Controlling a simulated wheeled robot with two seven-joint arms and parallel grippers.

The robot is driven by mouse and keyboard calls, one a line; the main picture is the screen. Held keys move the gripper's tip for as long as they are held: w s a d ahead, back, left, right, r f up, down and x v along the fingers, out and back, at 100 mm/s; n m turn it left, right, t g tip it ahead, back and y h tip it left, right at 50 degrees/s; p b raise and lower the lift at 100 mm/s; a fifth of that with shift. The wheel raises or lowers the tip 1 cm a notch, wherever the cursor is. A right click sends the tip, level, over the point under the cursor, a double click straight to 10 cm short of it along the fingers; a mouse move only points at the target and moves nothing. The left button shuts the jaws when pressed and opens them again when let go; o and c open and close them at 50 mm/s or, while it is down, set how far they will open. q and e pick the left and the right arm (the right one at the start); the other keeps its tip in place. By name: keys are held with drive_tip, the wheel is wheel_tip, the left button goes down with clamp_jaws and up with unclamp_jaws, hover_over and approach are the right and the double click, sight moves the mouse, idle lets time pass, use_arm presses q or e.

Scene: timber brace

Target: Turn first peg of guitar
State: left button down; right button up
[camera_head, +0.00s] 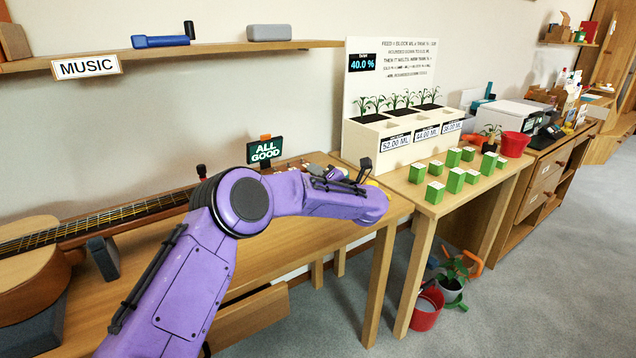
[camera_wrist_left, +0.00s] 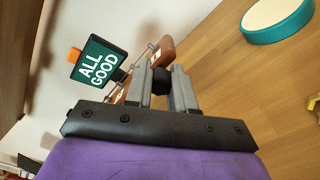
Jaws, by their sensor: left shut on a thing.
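The guitar lies on the wooden table at the left of the head view, its body (camera_head: 32,278) at the edge and its neck (camera_head: 110,213) running right. My purple left arm covers its far end in that view. In the left wrist view, part of the brown headstock (camera_wrist_left: 167,48) shows beyond my left gripper (camera_wrist_left: 161,80). The gripper's grey fingers are shut on a dark round peg knob (camera_wrist_left: 160,87). Which peg it is cannot be told from here. A green "ALL GOOD" sign (camera_head: 264,150) stands behind the arm and also shows in the wrist view (camera_wrist_left: 99,65). My right gripper is not in view.
Grey supports (camera_head: 103,257) hold the guitar. A round cream and teal object (camera_wrist_left: 280,18) lies on the table in the wrist view. To the right, another table holds green blocks (camera_head: 455,180) and a white planter (camera_head: 385,143). A shelf (camera_head: 190,52) runs above.

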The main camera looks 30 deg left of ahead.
use_arm(q)
drive_tip(key=shift+n, duration=0.4)
drive_tip(key=shift+b, duration=0.3)
drive_tip(key=c, duration=1)
unclamp_jaws()
drive_tip(key=shift+o, duration=0.2)
drive_tip(key=v, duration=1)
drive_tip(key=shift+d, duration=0.3)
drive_tip(key=shift+s, duration=0.1)
